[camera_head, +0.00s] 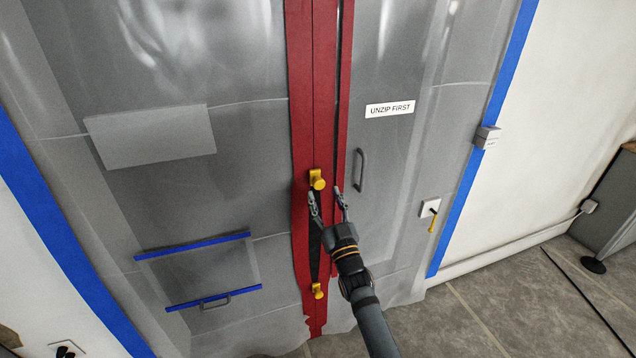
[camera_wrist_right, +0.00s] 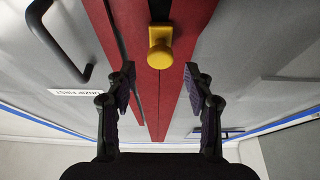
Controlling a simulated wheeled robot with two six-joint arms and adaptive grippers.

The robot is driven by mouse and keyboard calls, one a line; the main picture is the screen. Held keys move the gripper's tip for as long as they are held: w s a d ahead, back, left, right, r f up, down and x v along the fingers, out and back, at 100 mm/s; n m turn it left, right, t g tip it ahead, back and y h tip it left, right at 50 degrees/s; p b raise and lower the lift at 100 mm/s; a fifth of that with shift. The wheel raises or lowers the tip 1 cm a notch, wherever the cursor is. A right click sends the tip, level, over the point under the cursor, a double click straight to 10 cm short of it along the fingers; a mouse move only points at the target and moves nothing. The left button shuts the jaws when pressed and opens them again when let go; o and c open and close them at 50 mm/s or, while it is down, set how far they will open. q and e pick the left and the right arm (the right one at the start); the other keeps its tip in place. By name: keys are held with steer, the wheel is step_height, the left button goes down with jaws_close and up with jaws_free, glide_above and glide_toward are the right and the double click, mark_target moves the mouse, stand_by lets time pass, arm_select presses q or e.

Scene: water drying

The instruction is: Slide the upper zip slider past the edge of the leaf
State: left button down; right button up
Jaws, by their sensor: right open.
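The upper zip slider (camera_head: 317,179) is a yellow block with a round knob on the red zip strip (camera_head: 325,90) of the plastic sheet. A lower yellow slider (camera_head: 319,290) sits near the bottom of the strip, with a dark gap between the two. The leaf (camera_head: 395,150), a grey panel with a handle, shows to the right behind the sheet. My right gripper (camera_head: 328,192) is open just below the upper slider. In the right wrist view the slider's knob (camera_wrist_right: 160,47) lies ahead, centred between the spread fingers (camera_wrist_right: 160,80) and beyond their tips. The left gripper is not in view.
A dark handle (camera_head: 360,170) and an "UNZIP FIRST" label (camera_head: 390,109) are right of the strip. A small box with a yellow tag (camera_head: 431,209) is further right. A blue-taped flap (camera_head: 200,270) is at lower left.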

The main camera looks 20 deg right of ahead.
mark_target(320, 185)
steer(key=x, duration=0.5)
steer(key=shift+w, duration=0.2)
jaws_close()
